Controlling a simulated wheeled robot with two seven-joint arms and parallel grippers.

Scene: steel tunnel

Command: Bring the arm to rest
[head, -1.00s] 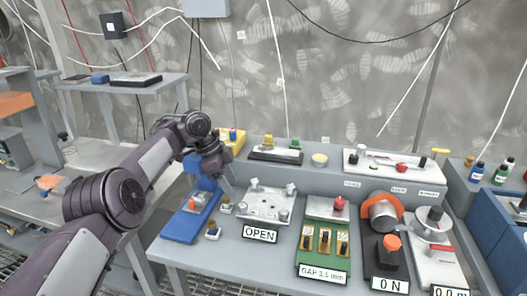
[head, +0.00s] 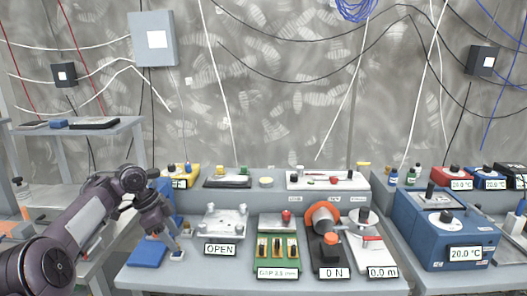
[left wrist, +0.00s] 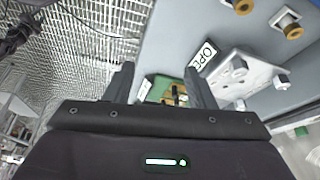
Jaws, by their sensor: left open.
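My left arm comes in from the left in the head view. Its gripper (head: 174,246) points down over the left part of the grey bench (head: 205,276), near a small block (head: 177,256) and a blue base (head: 147,253). In the left wrist view the two fingers stand apart with nothing between them, so the left gripper (left wrist: 160,82) is open and empty. The plate labelled OPEN (head: 224,222) lies right of the gripper, apart from it. My right gripper is not in view.
Right of the plate stand a green gauge board (head: 278,256), an orange-ringed device (head: 325,218) and a device reading 0.0 m (head: 367,240). A large blue box (head: 425,235) stands farther right. A shelf (head: 80,130) is at the back left.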

